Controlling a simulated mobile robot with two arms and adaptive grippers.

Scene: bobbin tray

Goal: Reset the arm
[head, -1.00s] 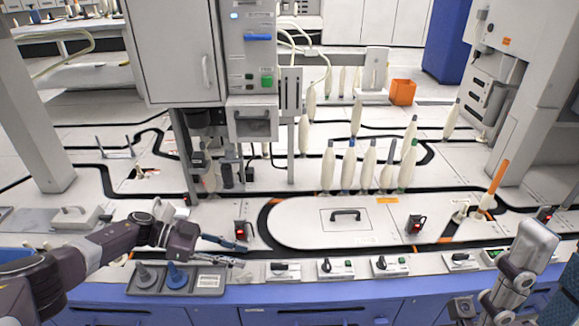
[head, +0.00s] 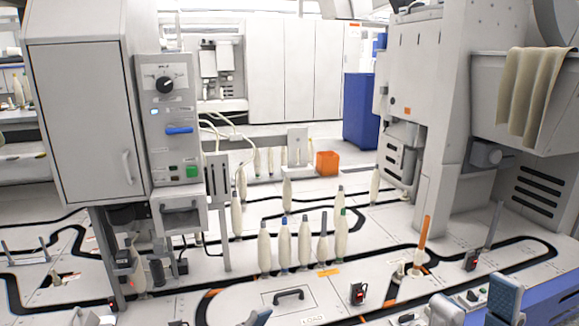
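My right gripper (head: 473,303) is at the bottom right of the head view. Its two grey-blue fingers stand well apart, with the table's front edge and small devices seen between them. I see nothing held in it. Of my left gripper, only what looks like a grey-blue fingertip (head: 262,317) shows at the bottom edge, left of the middle. The rest is out of the frame, so its opening cannot be told.
White bobbins (head: 304,241) stand upright in a row behind the oval plate (head: 250,298) with its black handle. A grey machine cabinet (head: 80,120) rises at left. A white machine (head: 455,110) stands at right. An orange bin (head: 327,163) is farther back.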

